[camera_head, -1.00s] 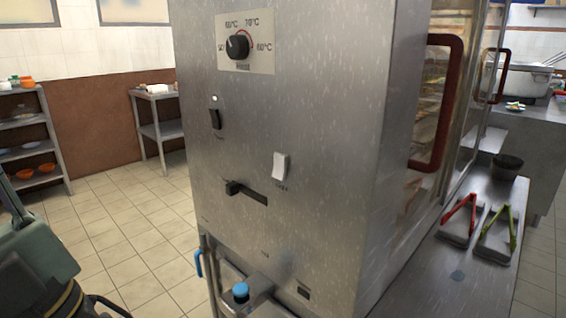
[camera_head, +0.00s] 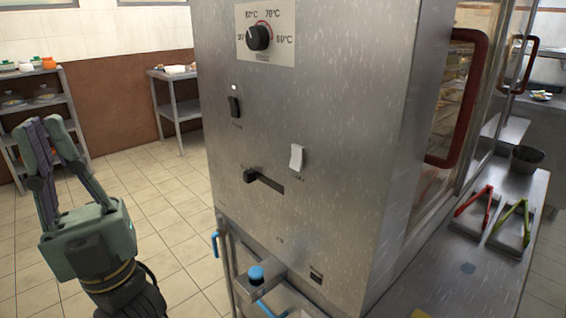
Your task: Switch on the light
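A steel cabinet (camera_head: 330,80) fills the middle of the view. Its front panel has a white rocker switch (camera_head: 296,158) on the right and a black rocker switch (camera_head: 234,107) on the left, below a small lit white indicator (camera_head: 234,87). The small labels under both switches are too blurred to read, so I cannot tell from them which is the light switch. My gripper (camera_head: 41,122) is at the left, pointing up, well apart from the panel.
The panel also has a temperature dial (camera_head: 258,37) and a slider lever (camera_head: 251,175). A blue-capped fitting (camera_head: 256,273) sticks out below. Red tongs (camera_head: 473,201) and green tongs (camera_head: 508,222) lie on the counter at right. Shelves (camera_head: 45,125) stand behind my gripper; open tiled floor lies between.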

